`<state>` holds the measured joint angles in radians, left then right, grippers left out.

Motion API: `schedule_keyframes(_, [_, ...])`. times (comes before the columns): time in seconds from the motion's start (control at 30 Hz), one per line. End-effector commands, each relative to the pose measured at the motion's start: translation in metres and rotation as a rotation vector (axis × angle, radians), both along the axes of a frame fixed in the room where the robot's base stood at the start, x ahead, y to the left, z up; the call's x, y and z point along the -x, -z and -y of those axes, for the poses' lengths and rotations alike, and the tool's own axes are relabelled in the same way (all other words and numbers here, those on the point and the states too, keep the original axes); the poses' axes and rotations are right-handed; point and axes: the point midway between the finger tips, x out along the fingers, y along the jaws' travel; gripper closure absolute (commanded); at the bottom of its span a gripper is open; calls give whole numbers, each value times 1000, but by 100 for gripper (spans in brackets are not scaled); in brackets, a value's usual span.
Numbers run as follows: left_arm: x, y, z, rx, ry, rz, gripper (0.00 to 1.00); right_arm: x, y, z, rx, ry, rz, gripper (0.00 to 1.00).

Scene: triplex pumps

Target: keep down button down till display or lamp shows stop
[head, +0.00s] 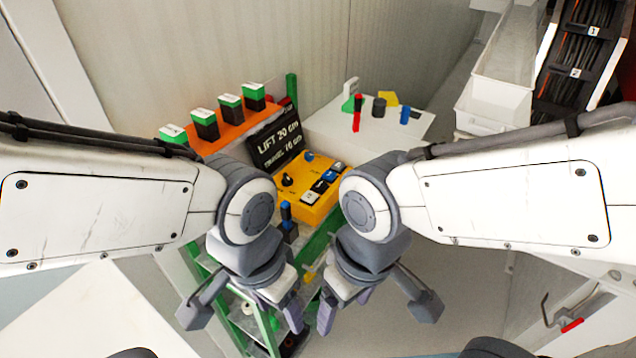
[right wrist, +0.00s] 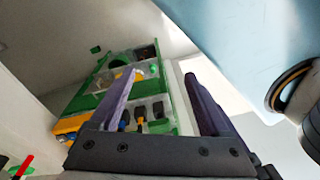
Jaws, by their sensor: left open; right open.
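A yellow control box (head: 297,198) sits in the middle of the head view, with a black knob (head: 288,180) and a row of white, black and blue buttons along its right side. Which one is the down button is too small to read. A black sign (head: 275,146) behind it reads "LIFT 20 cm" and "TRAVEL 10 cm"; I see no stop text. My left gripper (head: 285,308) and right gripper (head: 343,306) are open and empty, pointing downward in front of and below the box, apart from its buttons. In the right wrist view the right gripper's fingers (right wrist: 160,95) are spread with nothing held.
An orange rack (head: 232,131) with several green-and-black blocks stands at back left. A white surface (head: 335,125) with red, black and blue pegs is behind right. A green-framed shelf (head: 317,246) stands below the box. White bins (head: 495,105) are at upper right.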

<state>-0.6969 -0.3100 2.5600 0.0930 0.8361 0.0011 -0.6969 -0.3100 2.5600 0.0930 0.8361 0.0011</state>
Motion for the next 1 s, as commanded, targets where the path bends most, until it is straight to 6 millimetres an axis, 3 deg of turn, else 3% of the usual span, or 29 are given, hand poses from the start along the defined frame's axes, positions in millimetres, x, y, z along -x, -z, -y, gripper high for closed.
schedule_keyframes(0.13, [0, 0, 0, 0, 0, 0, 38, 0, 0, 0, 0, 0, 0, 20])
schedule_keyframes(0.17, [0, 0, 0, 0, 0, 0, 38, 0, 0, 0, 0, 0, 0, 24])
schedule_keyframes(0.37, [0, 0, 0, 0, 0, 0, 38, 0, 0, 0, 0, 0, 0, 100])
schedule_keyframes(1.0, [0, 0, 0, 0, 0, 0, 38, 0, 0, 0, 0, 0, 0, 100])
